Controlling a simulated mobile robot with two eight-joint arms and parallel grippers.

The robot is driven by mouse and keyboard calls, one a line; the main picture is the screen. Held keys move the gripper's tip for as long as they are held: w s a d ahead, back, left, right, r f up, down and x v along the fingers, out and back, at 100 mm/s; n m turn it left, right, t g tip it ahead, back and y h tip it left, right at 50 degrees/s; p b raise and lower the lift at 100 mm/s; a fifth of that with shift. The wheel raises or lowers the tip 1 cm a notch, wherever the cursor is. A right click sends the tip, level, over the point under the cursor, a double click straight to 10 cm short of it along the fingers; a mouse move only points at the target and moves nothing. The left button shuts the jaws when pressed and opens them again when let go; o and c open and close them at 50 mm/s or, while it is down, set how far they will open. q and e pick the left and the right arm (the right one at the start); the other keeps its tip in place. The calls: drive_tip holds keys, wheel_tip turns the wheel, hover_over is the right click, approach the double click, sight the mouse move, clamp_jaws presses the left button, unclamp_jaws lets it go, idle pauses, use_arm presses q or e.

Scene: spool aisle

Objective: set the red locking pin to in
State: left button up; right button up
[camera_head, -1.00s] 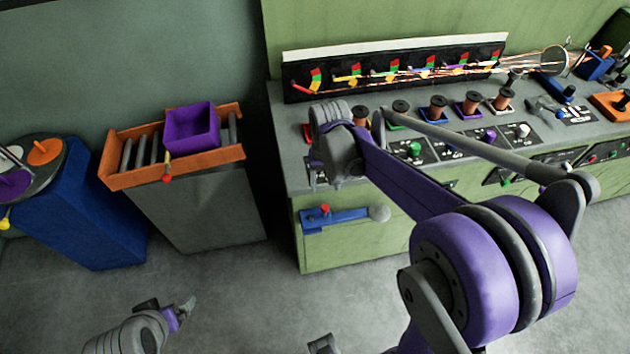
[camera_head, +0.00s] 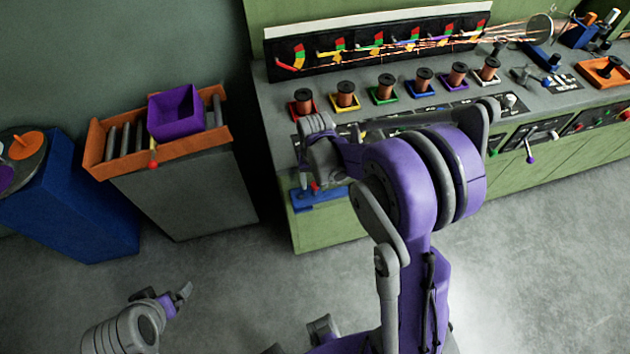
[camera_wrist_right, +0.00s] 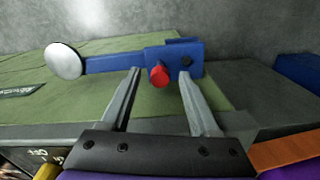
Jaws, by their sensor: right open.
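The red locking pin (camera_wrist_right: 159,76) sticks out of a blue bracket (camera_wrist_right: 190,60) on the front of the green cabinet. A blue lever (camera_wrist_right: 115,64) with a round grey end (camera_wrist_right: 64,61) runs left from the bracket in the wrist view. My right gripper (camera_wrist_right: 160,74) is open, with its two fingers on either side of the pin in that view; I cannot tell whether they touch it. In the head view my right gripper (camera_head: 316,180) hides much of the bracket. My left gripper (camera_head: 178,298) hangs over the floor, away from the cabinet; its jaw opening is unclear.
Several spools (camera_head: 385,88) stand in coloured trays on the grey counter (camera_head: 272,98) above the bracket. An orange crate (camera_head: 95,150) with a purple bin (camera_head: 173,112) sits on a grey stand to the left. The floor (camera_head: 240,280) in front is clear.

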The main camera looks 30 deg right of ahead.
drive_tip(key=shift+c, duration=0.2)
clamp_jaws()
idle(1.2)
